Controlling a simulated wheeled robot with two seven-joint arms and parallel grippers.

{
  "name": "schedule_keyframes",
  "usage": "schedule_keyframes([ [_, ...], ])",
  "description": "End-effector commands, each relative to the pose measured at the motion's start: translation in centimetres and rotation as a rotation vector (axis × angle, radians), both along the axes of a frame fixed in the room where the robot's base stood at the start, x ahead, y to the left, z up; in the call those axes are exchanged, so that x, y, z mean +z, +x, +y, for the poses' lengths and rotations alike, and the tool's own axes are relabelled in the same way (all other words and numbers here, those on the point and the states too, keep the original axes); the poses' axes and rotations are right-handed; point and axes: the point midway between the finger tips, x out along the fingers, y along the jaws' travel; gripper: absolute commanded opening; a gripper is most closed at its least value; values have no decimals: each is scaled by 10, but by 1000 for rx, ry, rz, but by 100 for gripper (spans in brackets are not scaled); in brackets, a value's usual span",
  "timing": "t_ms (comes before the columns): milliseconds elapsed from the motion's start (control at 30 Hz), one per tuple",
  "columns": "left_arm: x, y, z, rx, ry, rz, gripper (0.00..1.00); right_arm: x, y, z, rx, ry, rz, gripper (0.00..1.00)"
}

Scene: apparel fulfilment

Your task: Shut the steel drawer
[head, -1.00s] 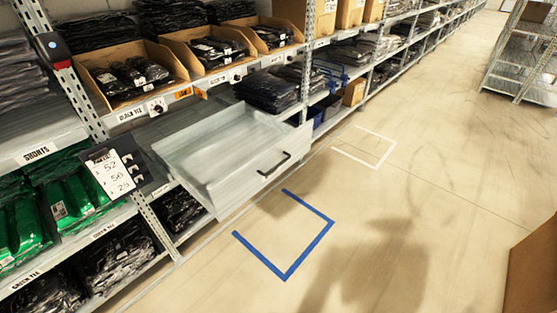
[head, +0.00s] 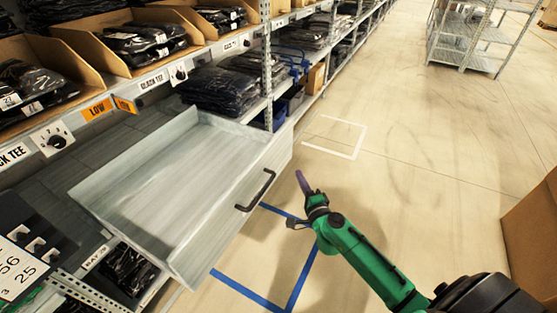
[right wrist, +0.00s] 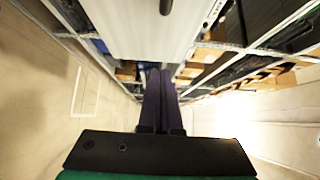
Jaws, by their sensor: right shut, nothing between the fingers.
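The steel drawer (head: 170,190) is pulled far out from the shelf and looks empty. Its front panel carries a dark bar handle (head: 256,190). My right gripper (head: 304,183) is shut and empty, out over the floor in front of the drawer's front, to the right of the handle and apart from it. In the right wrist view the shut dark fingers (right wrist: 159,90) point toward the shelving, with the pale drawer front (right wrist: 130,32) above them in the picture and part of the handle (right wrist: 166,5) at the top edge. My left gripper is not in view.
Shelving with cardboard bins (head: 125,45) of black packed garments runs along the left. A stack of black garments (head: 220,90) lies beyond the drawer. Blue tape (head: 300,280) marks the floor below the drawer. A brown box (head: 535,235) stands at right. The floor between is clear.

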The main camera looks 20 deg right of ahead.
Motion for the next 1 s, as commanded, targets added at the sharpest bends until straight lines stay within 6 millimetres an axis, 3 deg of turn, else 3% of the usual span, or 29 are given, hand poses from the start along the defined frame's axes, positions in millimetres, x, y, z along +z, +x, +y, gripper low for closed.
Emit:
schedule_keyframes([
  [133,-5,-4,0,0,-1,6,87,0,35,-4,-1,-1,-3,0],
  [267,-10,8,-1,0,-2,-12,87,0,63,-6,0,-1,-3,0],
  [433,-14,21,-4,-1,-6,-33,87,-1,86,12,2,1,-1,0],
  [1000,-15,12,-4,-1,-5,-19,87,0,96,21,1,-1,1,0],
])
